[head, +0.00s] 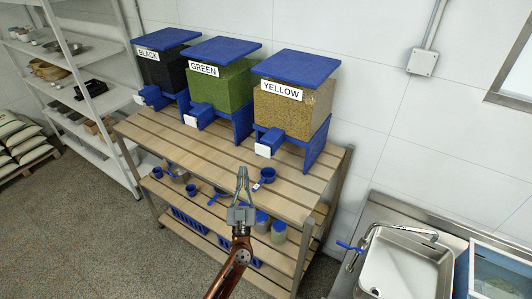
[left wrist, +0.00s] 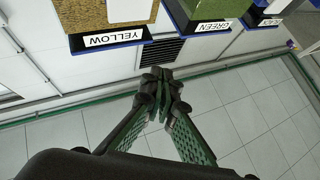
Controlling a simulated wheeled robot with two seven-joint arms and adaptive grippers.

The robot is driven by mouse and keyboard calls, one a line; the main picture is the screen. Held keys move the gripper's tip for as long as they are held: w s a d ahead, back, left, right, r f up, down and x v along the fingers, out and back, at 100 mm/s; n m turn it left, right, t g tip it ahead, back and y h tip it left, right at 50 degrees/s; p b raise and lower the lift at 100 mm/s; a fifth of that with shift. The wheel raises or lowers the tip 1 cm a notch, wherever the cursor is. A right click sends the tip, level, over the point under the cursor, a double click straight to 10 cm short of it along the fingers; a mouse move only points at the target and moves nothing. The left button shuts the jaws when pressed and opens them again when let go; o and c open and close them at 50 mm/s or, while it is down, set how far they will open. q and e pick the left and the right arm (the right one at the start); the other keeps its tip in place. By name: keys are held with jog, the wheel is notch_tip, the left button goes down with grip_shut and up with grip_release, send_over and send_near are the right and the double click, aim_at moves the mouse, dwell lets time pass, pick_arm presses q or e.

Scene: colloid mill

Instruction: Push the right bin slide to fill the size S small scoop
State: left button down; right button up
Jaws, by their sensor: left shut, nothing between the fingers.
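The right bin (head: 292,108), labelled YELLOW, holds yellow grain and stands at the right end of the wooden table. Its blue slide (head: 270,141) with a white front plate sticks out low at the front. A small blue scoop (head: 267,174) with a pale tag on its handle rests on the tabletop below and in front of this slide; its size mark is unreadable. My left gripper (head: 243,172) is shut and empty, just left of the scoop and apart from the slide in the picture. The left wrist view shows its closed fingers (left wrist: 162,95) and the YELLOW label upside down. My right gripper is out of view.
The GREEN bin (head: 221,88) and BLACK bin (head: 162,72) stand to the left. More blue scoops (head: 190,190) and lidded jars (head: 278,231) sit lower at the table. A sink (head: 396,262) is at the right, shelves (head: 88,105) at the left.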

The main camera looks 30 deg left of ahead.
pick_arm(q)
jog(key=shift+w, duration=0.1)
dwell(0.3)
jog(key=b, duration=0.3)
send_near(259, 146)
notch_tip(259, 146, up, 3)
jog(key=w+a, duration=0.1)
jog(key=a, duration=0.1)
jog(key=shift+w+a, duration=0.1)
jog(key=shift+w, duration=0.9)
jog(key=shift+r, duration=0.1)
jog(key=shift+w+p, duration=0.35)
jog(key=shift+w, duration=0.1)
